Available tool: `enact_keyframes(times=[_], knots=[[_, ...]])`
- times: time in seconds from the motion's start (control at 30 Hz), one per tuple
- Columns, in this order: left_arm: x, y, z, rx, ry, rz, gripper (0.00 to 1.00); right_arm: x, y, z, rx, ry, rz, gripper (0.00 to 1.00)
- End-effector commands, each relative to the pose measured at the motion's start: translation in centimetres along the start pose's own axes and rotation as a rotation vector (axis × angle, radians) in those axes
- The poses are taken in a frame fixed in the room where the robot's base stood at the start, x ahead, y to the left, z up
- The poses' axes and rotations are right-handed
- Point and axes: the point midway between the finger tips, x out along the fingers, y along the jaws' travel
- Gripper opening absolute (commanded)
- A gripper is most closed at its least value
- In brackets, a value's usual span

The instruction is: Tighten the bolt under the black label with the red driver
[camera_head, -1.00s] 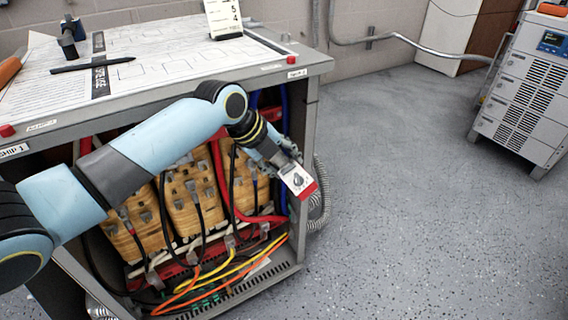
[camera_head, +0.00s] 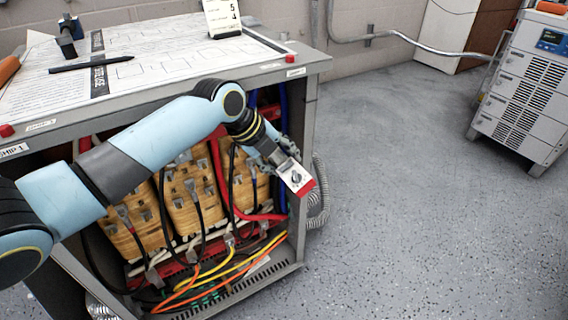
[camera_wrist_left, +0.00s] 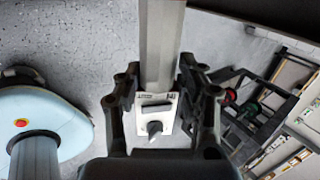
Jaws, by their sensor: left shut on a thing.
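My left gripper (camera_head: 281,158) hangs in front of the open cabinet's right front edge. It is shut on a white-faced tool with a dark knob and a red end (camera_head: 296,178). In the left wrist view the white face and knob (camera_wrist_left: 155,120) lie between the two black fingers (camera_wrist_left: 160,98), with a grey bar (camera_wrist_left: 160,40) running up from them. I cannot tell if this tool is the red driver. Inside the cabinet stand yellow-brown wound coils (camera_head: 180,205) with grey terminal lugs. I cannot pick out the bolt under a black label. My right gripper is out of view.
The grey cabinet (camera_head: 318,100) has papers, a black pen (camera_head: 92,64) and a white card (camera_head: 222,18) on top. Red, black, orange and yellow cables (camera_head: 225,268) run inside. A coiled hose (camera_head: 318,200) is beside it. Floor (camera_head: 420,200) on the right is clear up to a white unit (camera_head: 525,95).

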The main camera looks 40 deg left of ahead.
Motion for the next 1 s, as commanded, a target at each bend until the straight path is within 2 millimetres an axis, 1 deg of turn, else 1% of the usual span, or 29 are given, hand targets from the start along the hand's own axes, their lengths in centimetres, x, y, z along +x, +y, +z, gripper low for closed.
enact_keyframes(times=[1.0], knots=[[-0.08,-0.17,0.64,0.002,-0.003,-0.002,0.0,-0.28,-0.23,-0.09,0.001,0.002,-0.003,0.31]])
